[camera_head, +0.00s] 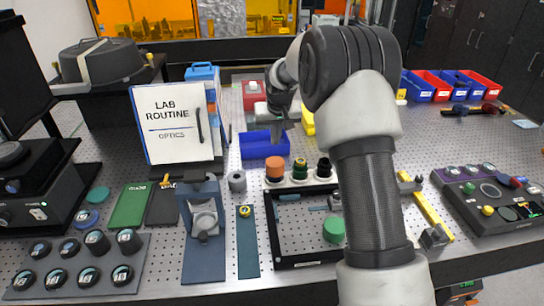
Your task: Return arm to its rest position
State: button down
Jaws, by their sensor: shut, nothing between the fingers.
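My arm (373,200) rises from the bottom of the picture, bends at a dark elbow joint and reaches over the bench. My gripper (277,133) points down at the far end of the arm, over the middle of the perforated bench top. It is small and dark in this view, with its fingers together and nothing held. It appears in front of the blue bin (258,153); the exact gap to the bin cannot be told. My forearm and elbow hide part of the bench behind them.
A lab routine binder (172,105) stands left of the gripper. Orange, green and black capped pieces (275,167) stand nearer, behind a black frame tray (290,264). A lens tray (80,266) lies front left. Blue and red bins (437,86) line the back right.

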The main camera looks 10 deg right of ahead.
jog(key=s+d+r, duration=0.2)
jog(key=s+r, duration=1.5)
jog(key=s, duration=0.4)
jog(key=s+f+t, duration=0.1)
jog(key=s, duration=2.1)
jog(key=shift+s+d+f, duration=0.15)
jog(key=shift+d+f, duration=0.1)
jog(key=shift+d, duration=0.15)
